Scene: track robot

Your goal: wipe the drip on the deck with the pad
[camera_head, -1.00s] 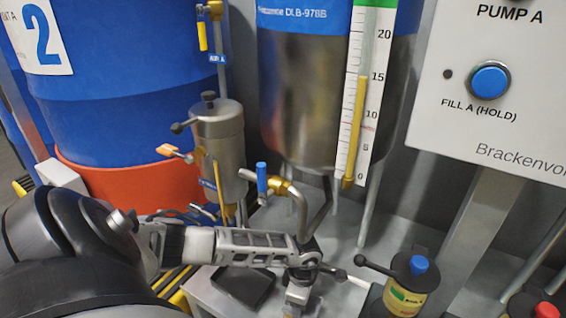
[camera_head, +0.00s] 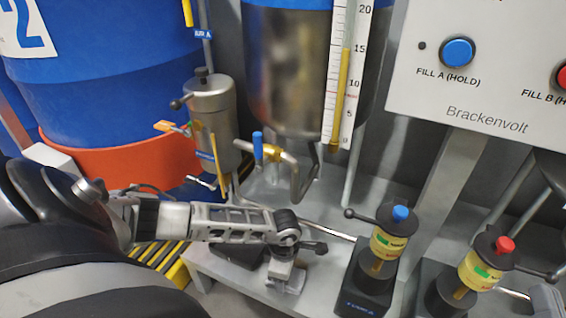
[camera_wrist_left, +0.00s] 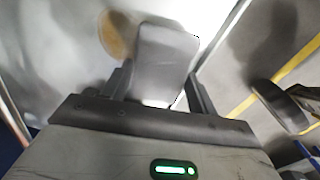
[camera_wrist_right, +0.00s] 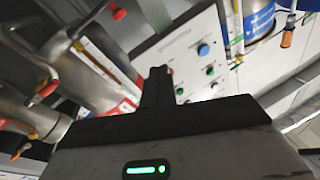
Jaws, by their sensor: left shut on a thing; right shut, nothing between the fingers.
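In the left wrist view a light grey pad (camera_wrist_left: 166,58) sits between the fingers of my left gripper (camera_wrist_left: 158,88), which is shut on it. A brown-amber drip (camera_wrist_left: 117,36) lies on the deck (camera_wrist_left: 60,55) just left of the pad, and the pad's edge covers or meets its right side. I cannot tell whether the pad presses on the deck. In the head view the drip cannot be made out; my left arm reaches in from the left over the deck (camera_head: 325,205). My right gripper (camera_wrist_right: 158,82) is shut and empty in the right wrist view, away from the pad.
Hand pumps with a blue cap (camera_head: 400,213) and a red cap (camera_head: 504,244) stand on the deck to the right. A steel tank (camera_head: 285,75), a small canister (camera_head: 212,112) and a valve with a blue handle (camera_head: 257,146) stand behind. The control panel (camera_head: 490,75) is upper right.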

